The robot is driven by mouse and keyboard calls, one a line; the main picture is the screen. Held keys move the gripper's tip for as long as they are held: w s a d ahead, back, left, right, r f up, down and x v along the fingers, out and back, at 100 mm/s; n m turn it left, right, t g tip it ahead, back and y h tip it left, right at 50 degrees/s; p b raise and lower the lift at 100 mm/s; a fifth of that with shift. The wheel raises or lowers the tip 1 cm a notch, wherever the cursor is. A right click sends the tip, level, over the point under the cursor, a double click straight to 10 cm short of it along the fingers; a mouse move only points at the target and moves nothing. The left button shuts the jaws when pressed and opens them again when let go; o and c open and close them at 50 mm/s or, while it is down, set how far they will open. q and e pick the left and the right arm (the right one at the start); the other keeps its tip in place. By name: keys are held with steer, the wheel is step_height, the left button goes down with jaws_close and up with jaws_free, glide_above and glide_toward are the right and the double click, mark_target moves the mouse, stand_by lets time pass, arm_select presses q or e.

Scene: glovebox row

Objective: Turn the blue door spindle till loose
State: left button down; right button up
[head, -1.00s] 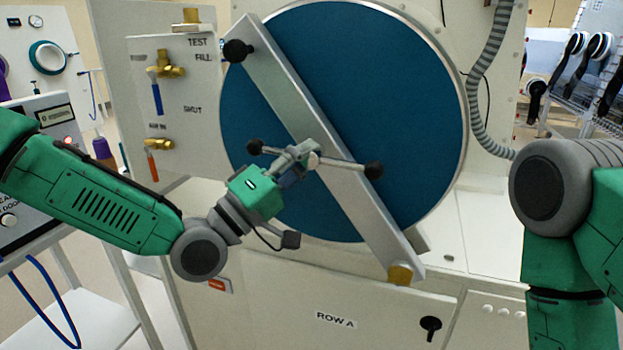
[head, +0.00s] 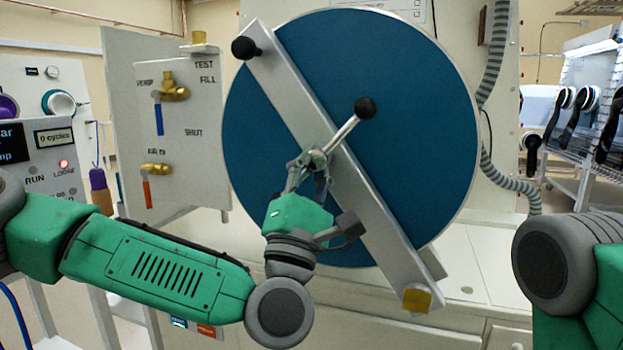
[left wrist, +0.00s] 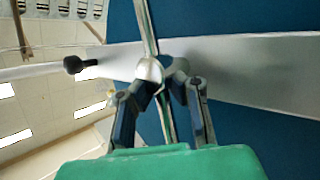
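The round blue door (head: 410,110) fills the middle of the head view, with a pale diagonal bar (head: 283,92) across it. At the bar's middle is the spindle (head: 343,132), a metal cross handle whose visible arm points up-right to a black knob. Its other end is hidden behind my left gripper (head: 308,175). That gripper reaches up from below, its fingers closed around the spindle by the hub. In the left wrist view the fingers (left wrist: 162,95) sit either side of the spindle rod (left wrist: 147,25), at the hub. My right gripper is out of view.
A valve panel (head: 190,120) with brass valves stands left of the door. A grey ribbed hose (head: 493,50) hangs at its right. A console with a red lamp (head: 64,163) is at far left. The diagonal bar has a black knob (head: 244,48) at its upper end.

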arm_select(q)
steer(key=shift+s+d+f+n+y+b, duration=0.1)
steer(key=shift+d+f+n+y+b, duration=0.1)
steer(key=shift+n+y, duration=0.45)
steer(key=shift+s+d+f+n+y+b, duration=0.15)
steer(key=shift+n+y+b, duration=0.1)
steer(key=shift+n+y, duration=0.4)
steer(key=shift+s+d+f+n+y+b, duration=0.1)
steer(key=shift+d+f+n+y+b, duration=0.1)
steer(key=shift+n+y, duration=0.4)
steer(key=shift+n, duration=0.4)
steer(key=c, duration=1.8)
jaws_free()
steer(key=shift+o, duration=1.1)
steer(key=shift+s+d+r, duration=0.1)
steer(key=shift+s+r, duration=0.05)
steer(key=shift+r, duration=0.1)
steer(key=shift+d, duration=0.1)
steer(key=d+v, duration=0.1)
steer(key=v, duration=1.1)
steer(key=shift+a+f, duration=0.25)
steer(key=shift+a, duration=0.15)
steer(key=shift+w, duration=0.25)
